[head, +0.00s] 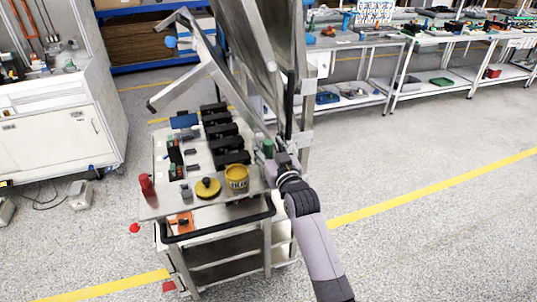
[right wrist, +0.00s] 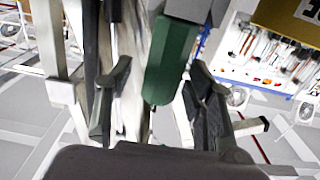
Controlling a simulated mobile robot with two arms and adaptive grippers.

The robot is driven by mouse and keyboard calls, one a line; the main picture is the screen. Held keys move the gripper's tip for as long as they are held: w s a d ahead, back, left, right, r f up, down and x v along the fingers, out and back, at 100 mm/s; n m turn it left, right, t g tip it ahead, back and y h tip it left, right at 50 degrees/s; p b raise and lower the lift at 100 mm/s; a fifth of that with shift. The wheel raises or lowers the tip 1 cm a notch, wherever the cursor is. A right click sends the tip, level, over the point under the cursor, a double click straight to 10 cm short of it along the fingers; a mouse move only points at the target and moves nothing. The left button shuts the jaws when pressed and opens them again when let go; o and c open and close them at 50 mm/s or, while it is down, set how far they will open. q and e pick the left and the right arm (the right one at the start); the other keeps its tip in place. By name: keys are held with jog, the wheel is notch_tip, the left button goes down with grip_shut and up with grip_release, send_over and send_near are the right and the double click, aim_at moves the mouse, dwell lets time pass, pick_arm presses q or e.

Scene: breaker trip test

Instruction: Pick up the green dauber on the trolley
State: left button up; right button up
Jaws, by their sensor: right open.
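The green dauber (head: 268,148) stands at the right side of the trolley top (head: 154,208). In the right wrist view its green body (right wrist: 170,62) shows large, between the two fingers, with gaps on both sides. My right gripper (head: 275,160) is beside the dauber in the head view, its arm coming from the lower right. In the right wrist view the right gripper (right wrist: 158,95) is open, one finger on each side of the green body. My left gripper is in neither view.
A yellow round piece (head: 208,187), a red bottle (head: 146,186) and black breakers (head: 221,131) are on the trolley. A metal frame (head: 250,60) rises behind.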

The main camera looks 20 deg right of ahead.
jog(key=shift+c, duration=0.4)
grip_shut()
jog(key=shift+r, duration=0.15)
notch_tip(320, 180, up, 20)
jog(key=b, duration=0.1)
jog(key=shift+b, duration=0.4)
